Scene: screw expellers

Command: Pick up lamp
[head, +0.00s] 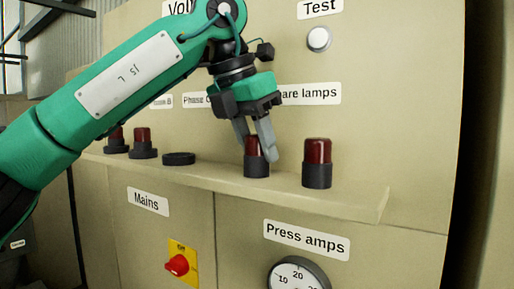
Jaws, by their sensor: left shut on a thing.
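My left gripper (256,148) comes down from above over the shelf and is shut on a red lamp (253,168) with a black base. Its fingers cover part of the lamp's red top. The lamp is upright at the shelf, under the partly hidden "Spare lamps" label; I cannot tell whether its base touches the shelf. A second spare lamp (317,163) stands upright just to its right, apart from the gripper. My right gripper is not in view.
The lamps stand along a narrow beige shelf (350,198) on a panel. To the left are an empty black socket (179,159) and two red lamps in sockets, one of them here (142,142). Below are a red switch (177,265) and a gauge (297,275). A white button (319,39) is above.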

